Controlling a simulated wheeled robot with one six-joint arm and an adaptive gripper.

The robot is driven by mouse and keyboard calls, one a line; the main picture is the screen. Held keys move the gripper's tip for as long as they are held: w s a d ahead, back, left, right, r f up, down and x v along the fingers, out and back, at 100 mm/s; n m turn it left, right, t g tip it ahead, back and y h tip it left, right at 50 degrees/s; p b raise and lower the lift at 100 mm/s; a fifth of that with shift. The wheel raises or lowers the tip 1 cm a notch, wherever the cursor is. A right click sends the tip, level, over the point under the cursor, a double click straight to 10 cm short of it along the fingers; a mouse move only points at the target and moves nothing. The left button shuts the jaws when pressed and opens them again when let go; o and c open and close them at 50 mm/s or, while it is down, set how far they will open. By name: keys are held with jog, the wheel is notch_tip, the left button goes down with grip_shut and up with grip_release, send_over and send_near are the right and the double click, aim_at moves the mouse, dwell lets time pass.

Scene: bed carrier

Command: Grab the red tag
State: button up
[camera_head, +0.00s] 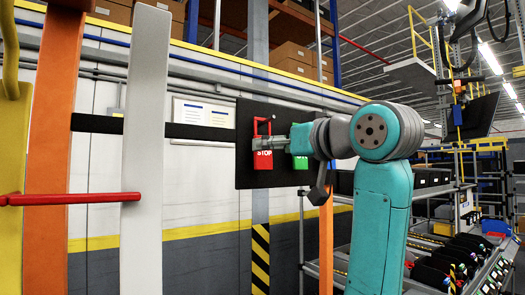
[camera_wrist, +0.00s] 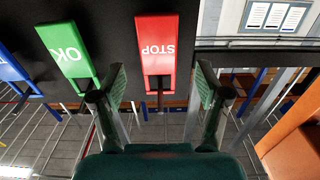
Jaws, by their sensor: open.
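The red tag (camera_head: 263,161), marked STOP, hangs on a black board (camera_head: 245,118) in the head view. It also shows in the wrist view (camera_wrist: 156,42), upside down at the top middle. My gripper (camera_head: 268,143) is at the upper part of the tag in the head view. In the wrist view my gripper (camera_wrist: 160,74) is open, with one finger on each side of the tag's near end. I cannot tell whether either finger touches it. The green tag (camera_wrist: 68,52), marked OK, hangs beside it, left of my fingers.
A blue tag (camera_wrist: 14,70) is at the wrist view's left edge. The green tag shows partly behind my gripper in the head view (camera_head: 300,162). Orange and white uprights (camera_head: 145,120) and a red bar (camera_head: 70,199) stand at the left. Racks with parts (camera_head: 460,255) fill the right.

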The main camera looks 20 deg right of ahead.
jog(key=shift+x, duration=1.95)
jog(key=shift+r, duration=0.1)
jog(key=c, duration=1.2)
jog(key=shift+o, duration=0.2)
jog(key=shift+r, duration=0.25)
